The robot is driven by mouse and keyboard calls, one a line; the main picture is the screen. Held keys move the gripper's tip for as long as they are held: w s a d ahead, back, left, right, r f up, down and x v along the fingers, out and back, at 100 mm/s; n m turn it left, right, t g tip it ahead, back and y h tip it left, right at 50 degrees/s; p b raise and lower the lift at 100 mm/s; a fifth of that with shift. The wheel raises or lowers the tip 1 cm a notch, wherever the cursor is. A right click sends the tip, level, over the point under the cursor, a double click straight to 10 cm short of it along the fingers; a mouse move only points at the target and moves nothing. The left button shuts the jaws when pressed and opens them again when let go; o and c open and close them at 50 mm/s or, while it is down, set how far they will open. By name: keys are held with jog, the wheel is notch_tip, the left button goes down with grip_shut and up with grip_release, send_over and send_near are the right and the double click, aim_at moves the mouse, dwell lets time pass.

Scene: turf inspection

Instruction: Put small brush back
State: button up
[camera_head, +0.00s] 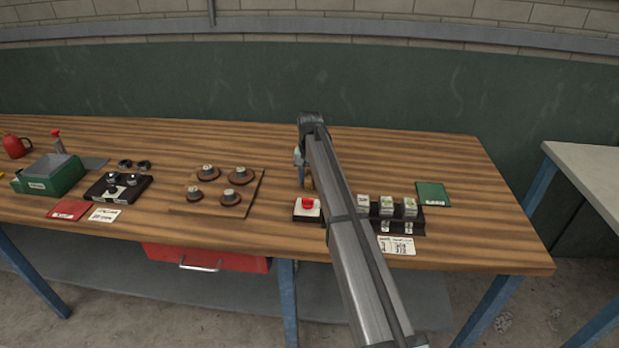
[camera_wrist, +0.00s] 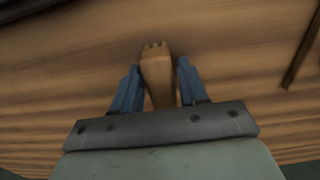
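The small brush (camera_wrist: 158,72) has a light wooden body with a few pale notches or tufts at its far end. In the wrist view it sits between the blue fingers of my gripper (camera_wrist: 159,84), which look shut on it. The near part of the brush is hidden by the gripper's dark palm. In the head view my gripper (camera_head: 303,177) points down over the table right of centre. A small brown bit of the brush (camera_head: 309,184) shows beside the fingertips, low over the wood. My arm hides part of this area.
A black base with a red button (camera_head: 308,203) is just in front of my gripper. A black rack (camera_head: 432,219) with several small containers stands to the right, beside a green card (camera_head: 433,194). A brown board (camera_head: 253,200) with several round pieces lies left. The table's back is clear.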

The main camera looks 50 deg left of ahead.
aim_at(309, 176)
jog(key=shift+o, duration=1.3)
jog(key=shift+r, duration=0.1)
notch_tip(309, 176, up, 12)
jog(key=shift+r, duration=0.1)
dwell(0.6)
